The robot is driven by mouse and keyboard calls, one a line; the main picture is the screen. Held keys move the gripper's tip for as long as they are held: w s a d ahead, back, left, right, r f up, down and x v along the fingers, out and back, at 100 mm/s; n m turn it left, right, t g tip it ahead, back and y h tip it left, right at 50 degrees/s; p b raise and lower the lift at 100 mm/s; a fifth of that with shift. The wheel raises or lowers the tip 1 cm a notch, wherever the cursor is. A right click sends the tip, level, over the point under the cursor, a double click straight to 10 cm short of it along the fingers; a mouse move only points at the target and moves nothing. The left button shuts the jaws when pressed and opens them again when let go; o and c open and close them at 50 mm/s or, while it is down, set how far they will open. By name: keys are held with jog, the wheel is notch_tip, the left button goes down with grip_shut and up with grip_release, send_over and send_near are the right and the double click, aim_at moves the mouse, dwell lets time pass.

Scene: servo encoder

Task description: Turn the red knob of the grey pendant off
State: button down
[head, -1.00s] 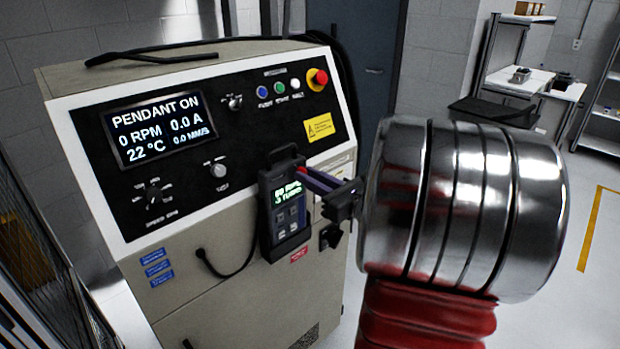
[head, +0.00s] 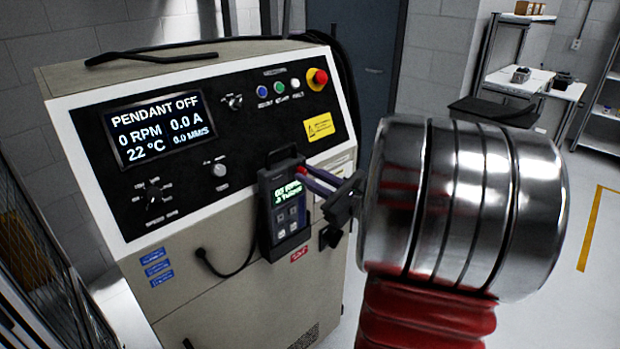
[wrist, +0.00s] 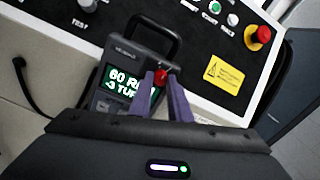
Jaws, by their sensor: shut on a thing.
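The grey pendant (head: 287,205) hangs upright in a holder on the front of the beige control cabinet, its green screen lit. In the wrist view the pendant (wrist: 131,60) shows its handle and a screen partly covered by a finger. The red knob (wrist: 160,77) is at the pendant's upper right, between my fingertips. My gripper (wrist: 166,82) is shut on the red knob; it also shows in the head view (head: 303,177), reaching in from the right. The cabinet display (head: 155,125) reads PENDANT OFF, 0 RPM, 0.0 A.
A red emergency button on a yellow base (head: 317,79) sits at the panel's upper right, beside blue, green and white buttons. A black cable (head: 235,270) runs from the cabinet to the pendant. The floor to the right is open, with shelving (head: 520,75) behind.

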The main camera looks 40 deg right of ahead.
jog(key=n, duration=0.4)
jog(key=shift+n, duration=2)
jog(key=c, duration=1.6)
grip_release()
jog(key=shift+c, duration=0.2)
jog(key=s, duration=1.3)
jog(key=shift+s+d, duration=0.25)
jog(key=shift+s, duration=0.15)
